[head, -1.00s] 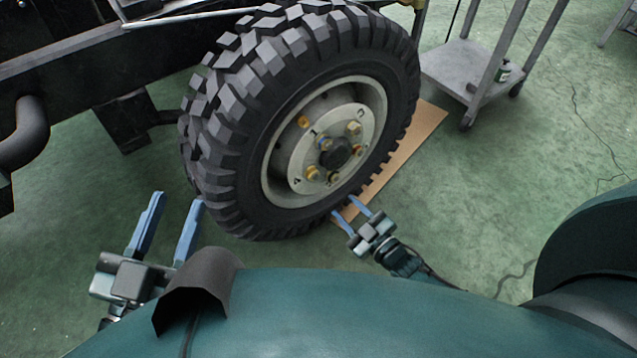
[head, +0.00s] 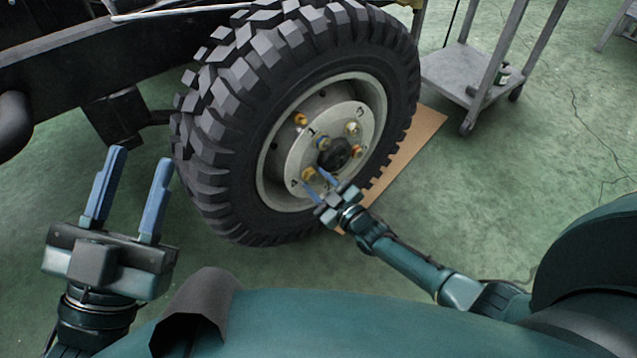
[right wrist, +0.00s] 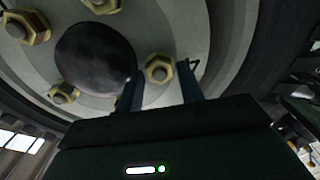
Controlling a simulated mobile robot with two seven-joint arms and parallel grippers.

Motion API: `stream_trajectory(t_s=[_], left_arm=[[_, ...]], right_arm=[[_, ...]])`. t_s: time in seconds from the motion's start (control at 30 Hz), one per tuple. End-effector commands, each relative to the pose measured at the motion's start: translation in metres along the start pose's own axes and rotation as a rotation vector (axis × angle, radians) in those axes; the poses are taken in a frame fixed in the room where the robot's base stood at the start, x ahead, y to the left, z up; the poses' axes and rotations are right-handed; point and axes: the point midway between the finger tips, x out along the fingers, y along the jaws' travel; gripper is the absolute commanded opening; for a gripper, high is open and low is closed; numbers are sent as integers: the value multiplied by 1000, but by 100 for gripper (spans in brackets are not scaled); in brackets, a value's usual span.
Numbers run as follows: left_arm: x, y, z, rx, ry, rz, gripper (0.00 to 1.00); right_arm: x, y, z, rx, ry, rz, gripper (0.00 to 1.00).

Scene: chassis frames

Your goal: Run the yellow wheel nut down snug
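The wheel (head: 290,95) stands upright with several brass-yellow nuts around a dark hub (head: 335,154). One nut (head: 309,174) sits at the lower left of the hub plate, close to my right gripper (head: 317,180). In the right wrist view, my right gripper (right wrist: 158,80) has its fingers apart, with a hex nut (right wrist: 159,69) showing between their tips. Gaps show on both sides; I cannot tell the remaining depth. My left gripper (head: 140,156) is open and empty, left of the tyre.
A brown board (head: 408,150) lies on the floor beside the wheel. A grey cart (head: 462,68) stands at the back right. A dark chassis beam (head: 60,55) runs along the upper left.

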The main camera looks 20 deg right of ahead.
Motion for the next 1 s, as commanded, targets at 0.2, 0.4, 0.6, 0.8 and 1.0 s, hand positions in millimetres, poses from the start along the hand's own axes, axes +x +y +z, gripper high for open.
stream_trajectory(t_s=[0.2,0.4,0.6,0.8,1.0], left_arm=[[0,0,0,0,0,0,36],[0,0,0,0,-1,0,36],[0,0,0,-1,-1,0,36],[0,0,1,-1,-2,0,36],[0,0,1,0,-1,0,36]], right_arm=[[0,0,0,0,0,0,19],[0,0,0,1,0,0,6],[0,0,0,131,0,3,6],[-1,0,0,377,0,9,6],[-1,0,0,489,0,11,6]])
